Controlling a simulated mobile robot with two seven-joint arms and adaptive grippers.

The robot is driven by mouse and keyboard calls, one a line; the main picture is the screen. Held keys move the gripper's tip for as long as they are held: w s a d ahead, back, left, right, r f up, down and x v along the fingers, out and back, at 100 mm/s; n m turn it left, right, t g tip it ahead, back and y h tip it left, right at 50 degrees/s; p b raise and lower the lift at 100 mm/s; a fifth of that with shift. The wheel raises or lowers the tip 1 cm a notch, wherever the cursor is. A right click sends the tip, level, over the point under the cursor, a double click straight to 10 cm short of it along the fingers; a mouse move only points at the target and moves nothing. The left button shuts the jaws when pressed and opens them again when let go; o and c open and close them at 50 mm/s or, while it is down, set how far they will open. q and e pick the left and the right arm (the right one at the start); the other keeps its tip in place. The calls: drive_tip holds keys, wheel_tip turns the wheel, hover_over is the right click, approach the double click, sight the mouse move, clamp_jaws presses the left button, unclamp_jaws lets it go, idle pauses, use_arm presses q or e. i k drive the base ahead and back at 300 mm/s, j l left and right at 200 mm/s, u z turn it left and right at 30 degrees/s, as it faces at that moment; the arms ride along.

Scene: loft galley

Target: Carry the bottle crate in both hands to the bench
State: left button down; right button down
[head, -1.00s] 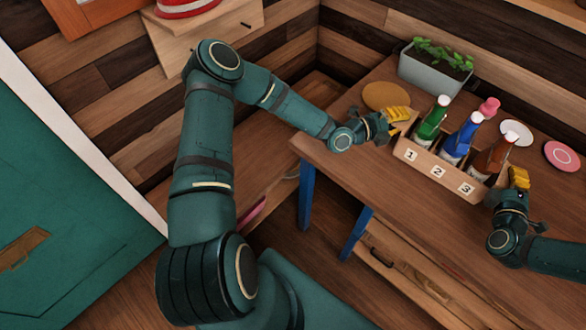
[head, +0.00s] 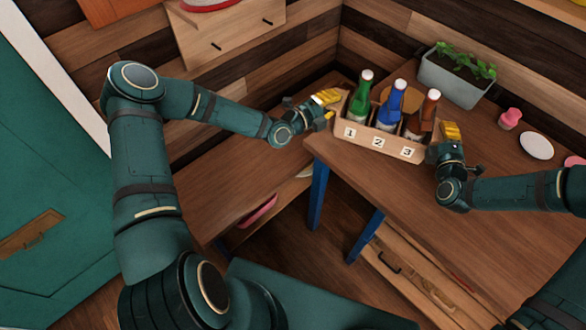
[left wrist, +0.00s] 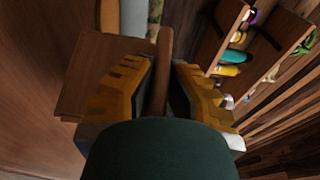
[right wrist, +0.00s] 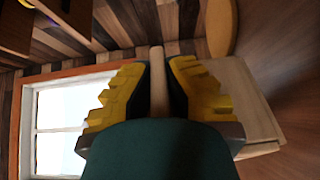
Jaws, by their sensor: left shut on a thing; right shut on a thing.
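The wooden bottle crate (head: 364,138), labelled 1, 2 and 3, holds a green bottle (head: 361,98), a blue bottle (head: 389,106) and a brown bottle (head: 423,114). It is over the table's left corner and looks roughly level; any gap beneath it is hard to judge. My left gripper (head: 327,108) is shut on its left end, and my right gripper (head: 447,140) on its right end. Each wrist view shows a wooden crate edge between yellow fingers, left (left wrist: 160,75) and right (right wrist: 158,85). A lower wooden surface, apparently the bench (head: 225,190), lies left of the table.
The table (head: 400,195) has blue legs and a clear front. A grey planter (head: 455,82), a pink item (head: 510,118) and a white disc (head: 537,146) stand toward its back and right. A pink object (head: 258,211) shows at the lower surface's front edge.

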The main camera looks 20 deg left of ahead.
sight(222, 181)
drive_tip(key=u, duration=2.2)
drive_tip(key=i+l, duration=0.1)
drive_tip(key=l, duration=0.3)
drive_tip(key=i+l, duration=0.1)
drive_tip(key=l, duration=0.3)
drive_tip(key=i+l, duration=0.1)
drive_tip(key=l, duration=0.3)
